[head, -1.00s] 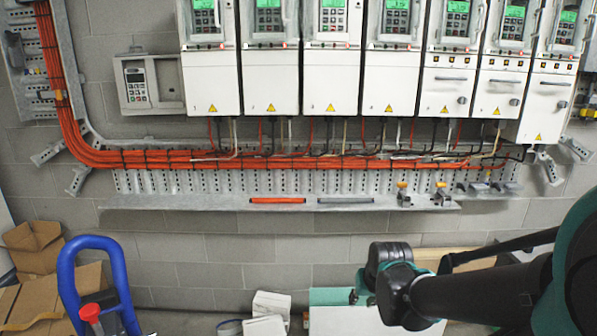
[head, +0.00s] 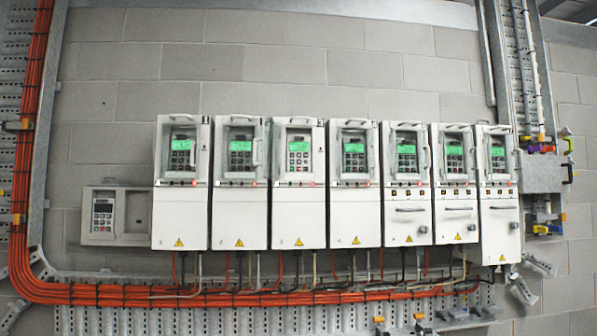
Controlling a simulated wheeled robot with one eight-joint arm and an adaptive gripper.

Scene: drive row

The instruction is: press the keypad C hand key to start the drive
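Seven white drives hang in a row on the wall, each with a lit green screen and a small keypad. The leftmost keypad (head: 181,151), second keypad (head: 240,152), third keypad (head: 299,153) and fourth keypad (head: 354,155) sit in the upper parts of their drives. Most keypads sit behind clear covers with handles; the third one looks more exposed. No letter C is readable, and single keys are too small to tell apart. My gripper is not in view.
A grey panel with a dark-screened keypad (head: 103,214) is mounted left of the drives. Orange cables (head: 120,295) run below them over a slotted rail. A grey box (head: 541,172) with coloured levers is at the right. The wall above is bare.

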